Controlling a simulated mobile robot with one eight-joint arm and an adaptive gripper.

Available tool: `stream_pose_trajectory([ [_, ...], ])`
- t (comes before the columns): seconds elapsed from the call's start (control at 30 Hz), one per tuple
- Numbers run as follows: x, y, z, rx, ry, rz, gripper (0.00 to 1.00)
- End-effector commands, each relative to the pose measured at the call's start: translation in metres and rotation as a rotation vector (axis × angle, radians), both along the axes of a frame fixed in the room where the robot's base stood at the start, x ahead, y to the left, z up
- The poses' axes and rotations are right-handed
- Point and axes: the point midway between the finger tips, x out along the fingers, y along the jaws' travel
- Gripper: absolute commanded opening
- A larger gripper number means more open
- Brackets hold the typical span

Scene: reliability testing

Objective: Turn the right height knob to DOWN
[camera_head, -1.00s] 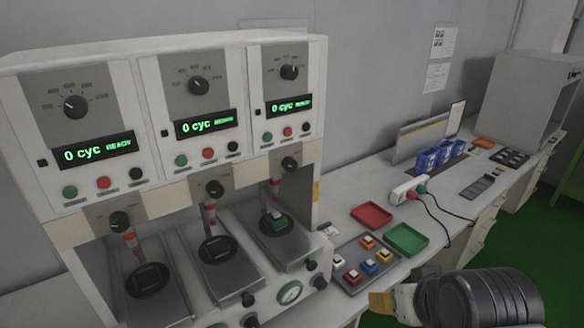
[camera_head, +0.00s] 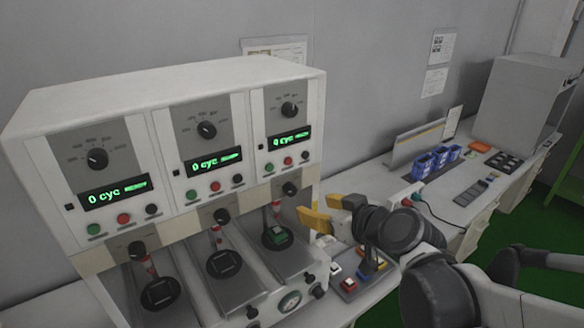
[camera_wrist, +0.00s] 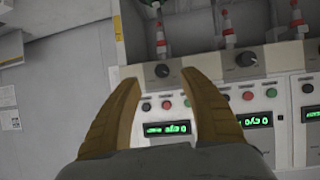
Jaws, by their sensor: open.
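The right height knob (camera_head: 290,189) is a black round knob on the beige strip below the right display panel. In the wrist view, which is upside down, the same knob (camera_wrist: 163,71) appears between and beyond my fingertips. My gripper (camera_head: 314,210) has yellow-brown fingers, which are apart and empty. In the head view it is just right of and slightly below the knob, apart from it. In the wrist view both fingers (camera_wrist: 159,78) point towards the panel. The marking at the knob is too small to read.
The middle height knob (camera_head: 221,216) and left height knob (camera_head: 137,250) sit on the same strip. A green switch (camera_head: 278,235) rests on the right station's plate below a red-and-white plunger. My arm covers part of the bench and the switch tray (camera_head: 347,284). Blue bins (camera_head: 437,158) stand farther right.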

Motion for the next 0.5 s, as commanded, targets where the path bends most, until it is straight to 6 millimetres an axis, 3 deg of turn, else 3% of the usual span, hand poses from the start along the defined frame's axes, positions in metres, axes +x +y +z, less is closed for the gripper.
stream_pose_trajectory([
  [0.03, 0.007, 0.004, 0.009, 0.003, -0.024, 0.01, 0.51],
  [0.17, 0.017, 0.009, 0.01, 0.004, -0.057, 0.02, 0.51],
  [0.5, 0.064, 0.036, -0.016, 0.003, -0.056, 0.022, 0.51],
])
